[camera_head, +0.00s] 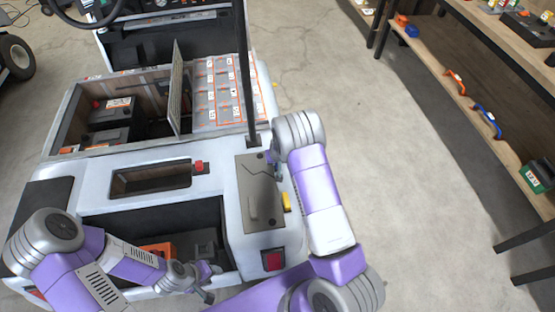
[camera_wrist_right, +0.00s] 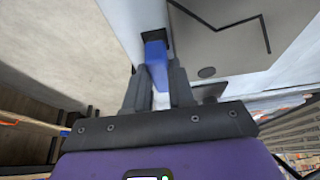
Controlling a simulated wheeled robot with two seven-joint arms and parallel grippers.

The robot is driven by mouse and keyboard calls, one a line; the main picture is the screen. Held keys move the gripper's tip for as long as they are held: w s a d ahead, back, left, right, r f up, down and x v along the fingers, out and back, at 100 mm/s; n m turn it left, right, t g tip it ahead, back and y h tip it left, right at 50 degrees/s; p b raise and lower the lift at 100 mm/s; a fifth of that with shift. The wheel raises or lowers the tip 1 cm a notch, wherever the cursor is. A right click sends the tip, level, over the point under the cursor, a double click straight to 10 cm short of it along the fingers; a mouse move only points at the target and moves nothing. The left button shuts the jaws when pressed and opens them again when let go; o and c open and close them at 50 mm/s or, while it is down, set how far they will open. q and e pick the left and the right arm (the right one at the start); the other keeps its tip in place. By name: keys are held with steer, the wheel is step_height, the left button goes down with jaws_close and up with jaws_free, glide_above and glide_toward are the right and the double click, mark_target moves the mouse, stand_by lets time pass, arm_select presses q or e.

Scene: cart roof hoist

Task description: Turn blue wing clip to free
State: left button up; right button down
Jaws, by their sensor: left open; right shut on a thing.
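The blue wing clip (camera_wrist_right: 155,55) shows in the right wrist view at the edge of a grey panel, with its near part between the two fingers. My right gripper (camera_wrist_right: 159,76) is shut on it. In the head view my right forearm and wrist cover the clip. The grey panel (camera_head: 250,170) lies on the cart's right rear corner; it also shows in the right wrist view (camera_wrist_right: 240,60). A yellow clip (camera_head: 286,201) sits at the panel's right edge. My left gripper (camera_head: 207,285) is open and empty near the cart's rear opening.
The white cart (camera_head: 215,165) has an upright black post (camera_head: 243,75) beside the panel. A raised flap (camera_head: 178,90) stands next to an open battery bay. A shelf (camera_head: 480,90) with tools stands at right. The floor between is clear.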

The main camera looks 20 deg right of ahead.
steer(key=shift+s+f, duration=0.25)
steer(key=c, duration=1.3)
jaws_free()
steer(key=o, duration=0.3)
steer(key=shift+w, duration=0.1)
steer(key=shift+o, duration=0.2)
steer(key=shift+r, duration=0.1)
steer(key=shift+r, duration=0.55)
steer(key=p+v, duration=0.2)
steer(key=v, duration=0.4)
steer(key=shift+s+r, duration=0.2)
steer(key=shift+s, duration=0.05)
